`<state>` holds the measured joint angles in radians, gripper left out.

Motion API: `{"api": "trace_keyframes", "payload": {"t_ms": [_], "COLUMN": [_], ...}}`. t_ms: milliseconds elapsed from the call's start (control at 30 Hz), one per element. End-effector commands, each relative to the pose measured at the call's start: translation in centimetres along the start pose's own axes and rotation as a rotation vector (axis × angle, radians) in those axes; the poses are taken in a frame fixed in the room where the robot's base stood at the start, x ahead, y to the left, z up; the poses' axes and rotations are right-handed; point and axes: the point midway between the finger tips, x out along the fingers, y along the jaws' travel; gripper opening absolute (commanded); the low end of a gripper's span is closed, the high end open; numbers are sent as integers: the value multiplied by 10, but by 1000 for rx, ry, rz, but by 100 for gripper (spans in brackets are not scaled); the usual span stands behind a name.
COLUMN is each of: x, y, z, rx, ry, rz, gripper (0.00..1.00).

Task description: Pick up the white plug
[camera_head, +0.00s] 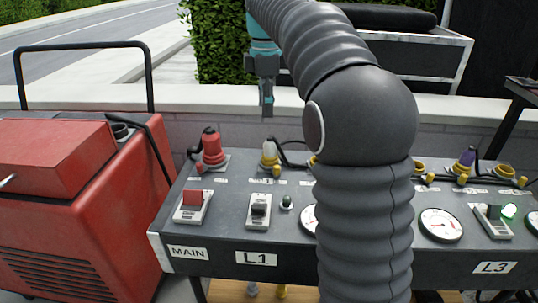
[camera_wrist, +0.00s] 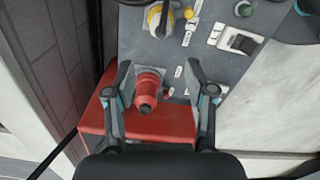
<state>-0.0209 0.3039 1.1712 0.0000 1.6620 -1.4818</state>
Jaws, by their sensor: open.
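The white plug (camera_head: 268,152) stands upright in a yellow-ringed socket on the dark control panel (camera_head: 240,230), above the L1 label. A plug with yellow parts, likely the same one, shows at the top edge of the wrist view (camera_wrist: 160,19), partly cut off. My gripper (camera_head: 267,110) hangs above and behind the white plug, pointing down, with a clear gap. In the wrist view my gripper (camera_wrist: 158,66) has its two fingers spread wide and holds nothing. The red plug (camera_wrist: 147,90) shows between the fingers there, farther away than the fingertips.
The red plug (camera_head: 212,147) stands left of the white one, with black cables around both. A red machine (camera_head: 80,210) is at the left. A low wall (camera_head: 180,115) runs behind the panel. My arm hides the panel's middle.

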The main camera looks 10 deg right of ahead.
Motion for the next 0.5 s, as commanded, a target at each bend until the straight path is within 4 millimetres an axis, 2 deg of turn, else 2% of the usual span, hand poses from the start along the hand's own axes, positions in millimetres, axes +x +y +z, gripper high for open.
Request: {"api": "trace_keyframes", "payload": {"t_ms": [167, 400, 500], "x": [17, 62, 75], "y": [3, 2, 2], "z": [0, 1, 1], "rx": [-19, -17, -16], "ry": [-1, -1, -1], "rz": [-9, -7, -6], "gripper": [55, 55, 55]}}
